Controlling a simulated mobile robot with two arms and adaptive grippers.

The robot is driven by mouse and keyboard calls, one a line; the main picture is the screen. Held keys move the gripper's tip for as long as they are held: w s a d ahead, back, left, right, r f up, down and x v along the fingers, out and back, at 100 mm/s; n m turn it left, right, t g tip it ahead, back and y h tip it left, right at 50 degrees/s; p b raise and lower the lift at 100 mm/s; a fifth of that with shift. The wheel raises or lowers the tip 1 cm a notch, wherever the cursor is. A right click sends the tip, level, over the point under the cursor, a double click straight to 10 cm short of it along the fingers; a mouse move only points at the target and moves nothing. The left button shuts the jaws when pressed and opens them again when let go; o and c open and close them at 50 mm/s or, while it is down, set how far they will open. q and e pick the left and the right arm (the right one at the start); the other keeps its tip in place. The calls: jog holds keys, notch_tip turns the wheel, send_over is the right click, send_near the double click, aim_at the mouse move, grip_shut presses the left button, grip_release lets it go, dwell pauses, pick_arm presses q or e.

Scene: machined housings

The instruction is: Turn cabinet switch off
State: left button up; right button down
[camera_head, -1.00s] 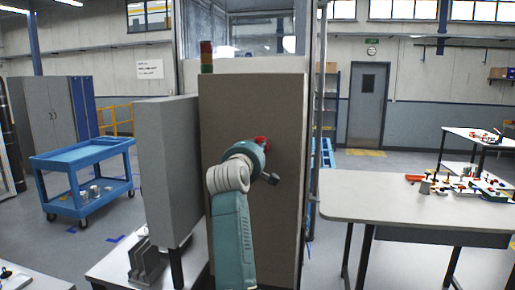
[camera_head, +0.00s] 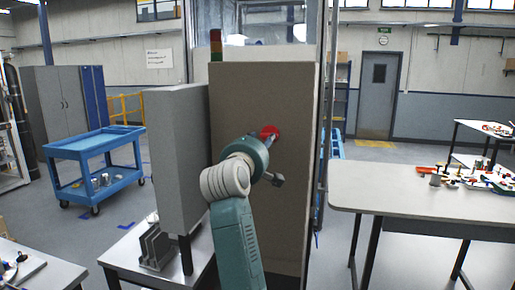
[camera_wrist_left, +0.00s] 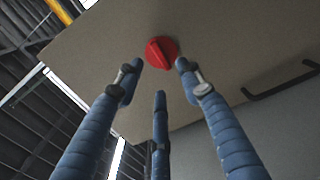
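The cabinet (camera_head: 240,95) is a tall brown-grey box in the middle of the head view. Its switch is a red round knob (camera_head: 270,131) on the front face, partly covered by my left gripper (camera_head: 269,145). In the left wrist view the red switch (camera_wrist_left: 161,52) has a raised bar, tilted slightly. The left gripper's three blue fingers (camera_wrist_left: 159,75) are spread open. Two fingertips lie either side of the knob and the third below it in the picture. I cannot tell whether any finger touches it. My right gripper is not in view.
A grey panel (camera_head: 177,160) stands just left of the cabinet. A dark handle (camera_wrist_left: 282,82) shows in the wrist view. A white table (camera_head: 400,195) is at the right, and a blue cart (camera_head: 95,145) stands at the left with floor around it.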

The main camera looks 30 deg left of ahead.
pick_arm(q)
jog(key=v, duration=0.5)
jog(key=shift+w, duration=0.1)
